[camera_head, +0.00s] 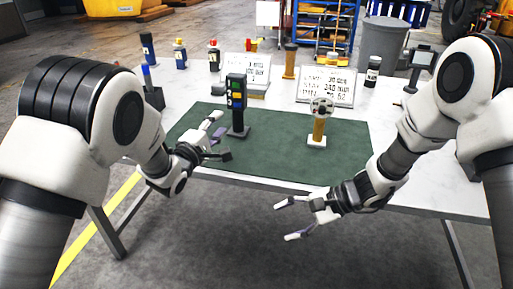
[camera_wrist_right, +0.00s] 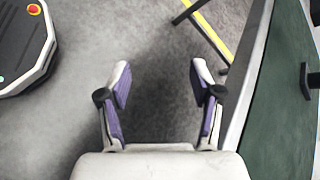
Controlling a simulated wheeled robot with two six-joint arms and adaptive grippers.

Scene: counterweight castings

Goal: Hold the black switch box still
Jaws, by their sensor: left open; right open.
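The black switch box (camera_head: 236,98) stands upright on the green mat (camera_head: 270,160), with coloured buttons on its face. My left gripper (camera_head: 220,138) is open over the mat, just in front of and to the left of the box; whether it touches the box I cannot tell. My right gripper (camera_head: 290,220) is open and empty, in front of the table's near edge and well away from the box. In the right wrist view its two fingers (camera_wrist_right: 160,90) are spread with only floor between them.
A post with a round metal top (camera_head: 319,125) stands on the mat's right part. Two printed signs (camera_head: 325,85), several bottles (camera_head: 213,55) and a blue-handled item in a dark holder (camera_head: 152,92) stand behind and left on the white table (camera_head: 380,110). The mat's middle is clear.

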